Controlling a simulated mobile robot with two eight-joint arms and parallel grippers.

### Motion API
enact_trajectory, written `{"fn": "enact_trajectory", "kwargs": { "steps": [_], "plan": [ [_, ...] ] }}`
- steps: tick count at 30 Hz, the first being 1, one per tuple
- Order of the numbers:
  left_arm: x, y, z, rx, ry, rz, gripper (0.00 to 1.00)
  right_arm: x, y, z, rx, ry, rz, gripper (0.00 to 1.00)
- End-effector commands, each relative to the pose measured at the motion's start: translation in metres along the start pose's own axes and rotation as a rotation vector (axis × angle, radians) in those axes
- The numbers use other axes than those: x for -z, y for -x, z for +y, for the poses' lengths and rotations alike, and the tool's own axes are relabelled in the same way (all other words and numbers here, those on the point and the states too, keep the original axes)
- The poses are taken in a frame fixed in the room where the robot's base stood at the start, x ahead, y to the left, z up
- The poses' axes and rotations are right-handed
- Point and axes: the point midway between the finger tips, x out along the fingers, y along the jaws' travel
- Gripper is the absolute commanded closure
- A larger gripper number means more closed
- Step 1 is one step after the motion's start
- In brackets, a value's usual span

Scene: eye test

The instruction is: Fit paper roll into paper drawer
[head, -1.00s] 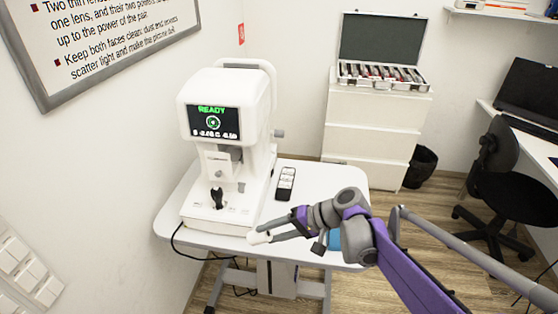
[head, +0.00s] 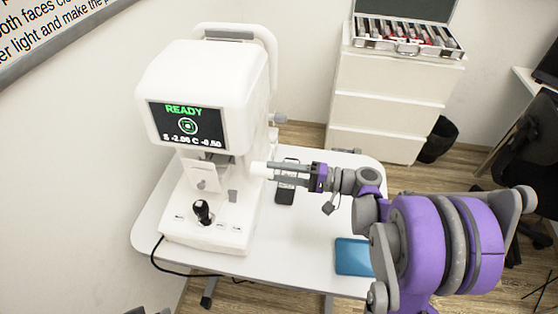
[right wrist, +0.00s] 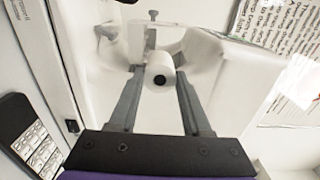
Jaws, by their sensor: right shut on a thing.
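The white paper roll (head: 259,169) is held at the tips of my right gripper (head: 272,169), beside the right side of the white eye-test machine (head: 195,85). In the right wrist view the roll (right wrist: 160,67) sits between the two grey fingertips, its dark core hole facing the camera. A white panel (head: 203,179) projects below the machine's lit screen; I cannot tell whether it is the paper drawer. The roll is to the right of this panel, and I cannot tell whether it touches the machine. My left gripper is not in view.
The machine stands on a white table (head: 300,240) with a black joystick (head: 203,211) on its base. A dark remote (head: 286,187) lies beneath my right gripper. A blue item (head: 353,256) lies near the table's front right. A drawer cabinet (head: 388,100) stands behind.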

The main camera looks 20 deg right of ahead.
Motion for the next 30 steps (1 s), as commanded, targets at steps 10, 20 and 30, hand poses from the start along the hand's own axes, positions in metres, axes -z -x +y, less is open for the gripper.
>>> {"fn": "enact_trajectory", "kwargs": {
  "steps": [10,20,30],
  "plan": [
    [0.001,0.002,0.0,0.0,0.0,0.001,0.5,0.0,-0.019,0.0,0.001,0.0,-0.002,0.83],
    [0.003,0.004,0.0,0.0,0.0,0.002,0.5,0.0,-0.042,0.001,0.001,0.0,-0.002,0.83],
    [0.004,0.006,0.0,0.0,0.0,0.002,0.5,0.0,-0.066,0.001,0.001,0.0,-0.002,0.83]
  ]
}}
